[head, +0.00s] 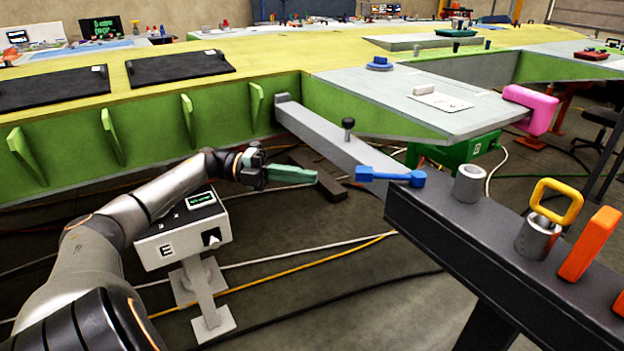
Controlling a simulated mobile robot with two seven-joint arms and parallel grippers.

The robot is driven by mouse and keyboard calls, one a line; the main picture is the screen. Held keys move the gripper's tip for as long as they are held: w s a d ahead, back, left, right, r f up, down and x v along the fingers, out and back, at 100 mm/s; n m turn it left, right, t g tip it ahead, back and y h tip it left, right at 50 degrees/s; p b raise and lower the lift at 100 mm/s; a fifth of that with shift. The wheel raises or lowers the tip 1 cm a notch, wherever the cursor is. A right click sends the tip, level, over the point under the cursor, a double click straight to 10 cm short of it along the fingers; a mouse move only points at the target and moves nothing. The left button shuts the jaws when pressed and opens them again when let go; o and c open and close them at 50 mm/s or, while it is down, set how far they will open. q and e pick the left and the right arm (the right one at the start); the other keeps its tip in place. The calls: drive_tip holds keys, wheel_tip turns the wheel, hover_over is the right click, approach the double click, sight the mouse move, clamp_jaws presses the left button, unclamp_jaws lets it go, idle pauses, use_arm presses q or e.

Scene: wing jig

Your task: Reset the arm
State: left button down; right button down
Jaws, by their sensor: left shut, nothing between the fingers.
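My left arm comes in from the lower left of the head view. My left gripper (291,174) has green fingers that are shut with nothing between them. It points right, in front of the green wing side and short of the dark beam. A blue tool (392,176) lies at the beam's left end, a gap to the right of the fingertips. My right gripper does not show.
The dark beam (470,235) carries a grey cylinder (468,184), a yellow ring handle (556,201) and an orange block (589,245). A white box marked E (182,232) stands below my forearm. The yellow-topped wing (270,55) spans the back. Cables cross the floor.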

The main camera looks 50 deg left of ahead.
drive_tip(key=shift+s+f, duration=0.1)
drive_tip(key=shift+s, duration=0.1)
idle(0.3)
